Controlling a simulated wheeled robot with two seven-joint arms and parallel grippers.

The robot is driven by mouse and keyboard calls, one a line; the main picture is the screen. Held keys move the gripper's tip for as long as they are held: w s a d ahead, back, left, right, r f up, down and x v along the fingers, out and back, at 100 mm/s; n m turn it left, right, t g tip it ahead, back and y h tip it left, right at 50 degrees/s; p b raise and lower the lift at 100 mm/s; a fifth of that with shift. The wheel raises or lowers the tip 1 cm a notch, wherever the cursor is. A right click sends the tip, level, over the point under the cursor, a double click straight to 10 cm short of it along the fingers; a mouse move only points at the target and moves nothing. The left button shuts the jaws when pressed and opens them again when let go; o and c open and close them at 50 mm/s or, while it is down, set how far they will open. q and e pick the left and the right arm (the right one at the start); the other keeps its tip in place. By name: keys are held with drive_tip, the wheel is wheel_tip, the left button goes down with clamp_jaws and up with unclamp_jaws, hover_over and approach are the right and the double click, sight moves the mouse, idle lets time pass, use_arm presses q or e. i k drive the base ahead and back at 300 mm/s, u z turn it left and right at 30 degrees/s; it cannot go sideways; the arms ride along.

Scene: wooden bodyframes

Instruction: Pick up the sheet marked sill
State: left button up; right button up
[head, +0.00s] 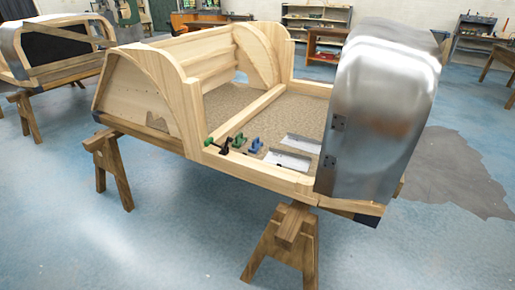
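Two flat pale grey metal sheets lie on the bodyframe's floor, close to its near side rail. The nearer sheet (287,160) is partly behind the rail, and the farther sheet (301,143) lies just beyond it. Any marking on them is too small to read, so I cannot tell which is marked sill. The wooden bodyframe (262,180) stands on sawhorses. Neither of my grippers is in view.
Small clamps with green (209,141) and blue (256,145) handles are left of the sheets. A tall curved metal panel (382,110) covers the frame's right end. A sawhorse (287,245) stands under the near side. Open blue floor lies in front.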

sight(289, 158)
drive_tip(key=u, duration=0.55)
drive_tip(key=k, duration=1.3)
drive_tip(key=u, duration=1)
drive_tip(key=i, duration=3.15)
drive_tip(key=z, duration=1.25)
drive_tip(key=i, duration=0.8)
drive_tip(key=z, duration=1)
